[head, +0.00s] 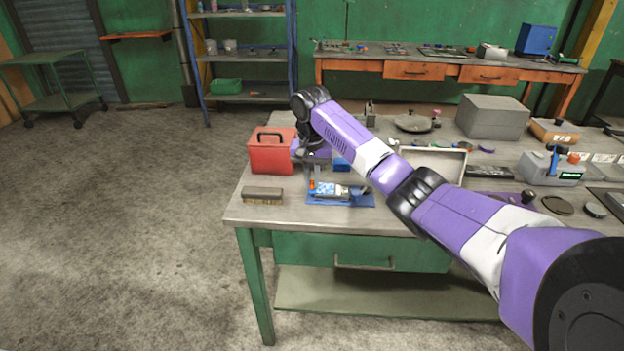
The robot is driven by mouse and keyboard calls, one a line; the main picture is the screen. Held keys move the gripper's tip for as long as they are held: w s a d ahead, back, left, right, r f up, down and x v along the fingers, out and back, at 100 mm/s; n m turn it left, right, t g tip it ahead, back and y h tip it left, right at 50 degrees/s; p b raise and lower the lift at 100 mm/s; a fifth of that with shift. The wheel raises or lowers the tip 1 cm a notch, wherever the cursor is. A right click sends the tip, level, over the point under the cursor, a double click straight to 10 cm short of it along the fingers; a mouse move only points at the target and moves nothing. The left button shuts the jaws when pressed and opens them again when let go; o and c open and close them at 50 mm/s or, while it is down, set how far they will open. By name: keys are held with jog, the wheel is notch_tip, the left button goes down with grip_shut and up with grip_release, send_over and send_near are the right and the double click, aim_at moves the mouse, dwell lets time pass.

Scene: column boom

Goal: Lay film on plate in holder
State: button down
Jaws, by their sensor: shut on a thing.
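A blue holder (368,200) lies near the front edge of the workbench. A small plate (332,190) with a light blue and white face sits in it, and an orange part stands at its left end. My gripper (314,165) is above the holder's left end, pointing down. It is shut on a thin pale piece, which looks like the film (318,173), held upright over the plate's left side. The fingers are small and dark, partly lost against the red box and purple things behind. I cannot tell whether the film touches the plate.
A red box (272,153) stands just left of my gripper, and a brush (262,195) lies in front of it. An open tray (433,163), a grey box (491,116) and a device with a green display (552,169) stand to the right.

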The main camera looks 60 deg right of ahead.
jog(key=c, duration=1.4)
grip_release()
jog(key=shift+o, duration=0.4)
jog(key=o, duration=0.4)
jog(key=shift+o, duration=0.2)
jog(key=shift+r, duration=0.1)
jog(key=shift+r+p, duration=3.45)
jog(key=shift+p, duration=0.4)
